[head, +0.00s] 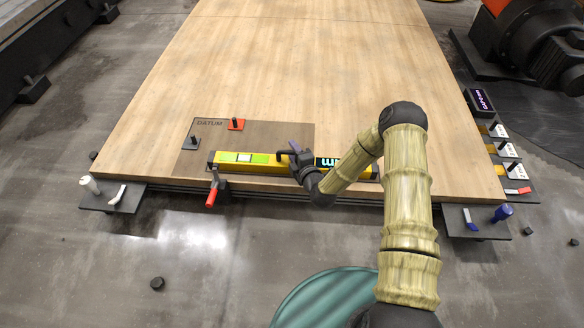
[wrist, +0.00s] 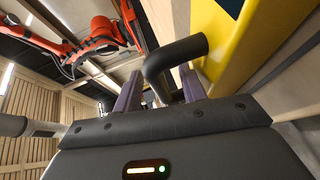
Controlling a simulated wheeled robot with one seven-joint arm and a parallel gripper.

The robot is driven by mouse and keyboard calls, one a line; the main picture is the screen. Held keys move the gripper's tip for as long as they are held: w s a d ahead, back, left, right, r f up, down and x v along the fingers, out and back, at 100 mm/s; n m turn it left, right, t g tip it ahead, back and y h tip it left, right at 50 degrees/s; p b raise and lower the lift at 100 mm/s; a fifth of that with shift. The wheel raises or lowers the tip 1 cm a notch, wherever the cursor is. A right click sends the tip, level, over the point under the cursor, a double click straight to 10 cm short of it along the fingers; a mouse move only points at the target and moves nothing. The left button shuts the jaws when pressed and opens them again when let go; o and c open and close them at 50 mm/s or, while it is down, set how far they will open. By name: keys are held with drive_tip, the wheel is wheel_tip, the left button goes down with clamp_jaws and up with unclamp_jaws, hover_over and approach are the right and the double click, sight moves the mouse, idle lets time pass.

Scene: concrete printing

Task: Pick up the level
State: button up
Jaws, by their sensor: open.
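The level (head: 243,159) is a long yellow bar with a green vial and black ends. It lies along the near edge of the wooden table, partly on the dark DATUM plate. My gripper (head: 292,148) is at the level's middle and hides part of it. In the wrist view, the purple fingers of my gripper (wrist: 160,90) stand apart. The level's black bent handle (wrist: 172,58) shows between and beyond them, and its yellow body (wrist: 238,45) is at upper right. I cannot tell whether the fingers touch the handle.
The wooden table (head: 290,60) is bare beyond the DATUM plate (head: 270,131). Red (head: 236,124) and dark stops sit on the plate. Small side shelves (head: 112,199) hold tools.

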idle(0.4)
clamp_jaws()
idle(1.2)
drive_tip(key=shift+r, duration=0.1)
